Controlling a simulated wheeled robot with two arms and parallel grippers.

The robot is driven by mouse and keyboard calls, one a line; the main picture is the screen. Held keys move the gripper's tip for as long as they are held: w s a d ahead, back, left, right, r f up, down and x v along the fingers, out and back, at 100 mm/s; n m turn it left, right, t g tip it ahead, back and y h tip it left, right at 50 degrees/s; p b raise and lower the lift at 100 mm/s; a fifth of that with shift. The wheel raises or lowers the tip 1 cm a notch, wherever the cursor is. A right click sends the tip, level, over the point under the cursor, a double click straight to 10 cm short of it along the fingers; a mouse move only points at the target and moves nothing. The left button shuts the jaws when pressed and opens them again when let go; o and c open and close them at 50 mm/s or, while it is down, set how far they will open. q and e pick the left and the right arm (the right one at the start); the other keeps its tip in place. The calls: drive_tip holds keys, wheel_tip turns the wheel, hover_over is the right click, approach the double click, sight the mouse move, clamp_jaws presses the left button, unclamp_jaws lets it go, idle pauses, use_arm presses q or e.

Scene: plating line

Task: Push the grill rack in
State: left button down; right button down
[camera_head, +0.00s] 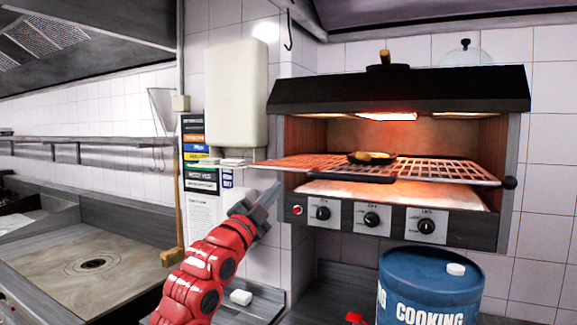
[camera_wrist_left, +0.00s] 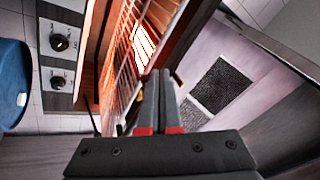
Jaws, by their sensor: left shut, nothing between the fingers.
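The grill rack (camera_head: 440,171) is a wire grid that sticks out of the front of the grill (camera_head: 400,92), with a dark handle (camera_head: 350,177) along its front edge. A dark pan with yellowish food (camera_head: 371,157) sits on the rack. My left gripper (camera_head: 275,188) is shut and empty, below and left of the rack's front left corner. In the left wrist view the shut fingers (camera_wrist_left: 158,88) show beside the rack's wires (camera_wrist_left: 122,70); I cannot tell whether they touch. My right gripper is not clearly in view.
Control knobs (camera_head: 371,219) line the grill's lower front. A blue cooking oil drum (camera_head: 430,285) stands below the grill. A flat cooktop (camera_head: 95,258) is at the left.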

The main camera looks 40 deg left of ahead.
use_arm(q)
drive_tip(key=s+r+m+g+p, duration=0.1)
drive_tip(key=s+r+m+g, duration=0.35)
drive_tip(key=s, duration=0.35)
drive_tip(key=shift+m+g+y, duration=0.25)
drive_tip(key=shift+m+y, duration=0.1)
drive_tip(key=shift+y, duration=0.05)
drive_tip(key=p+x, duration=0.3)
drive_tip(key=x, duration=0.1)
drive_tip(key=p+x, duration=0.4)
drive_tip(key=d+f+p+x, duration=0.1)
drive_tip(key=p+x, duration=0.2)
drive_tip(key=x, duration=0.1)
drive_tip(key=shift+w+a, duration=0.1)
drive_tip(key=shift+w, duration=0.35)
drive_tip(key=shift+w+a+f+p, duration=0.15)
drive_tip(key=shift+w+a+p, duration=0.05)
drive_tip(key=shift+w+p, duration=0.4)
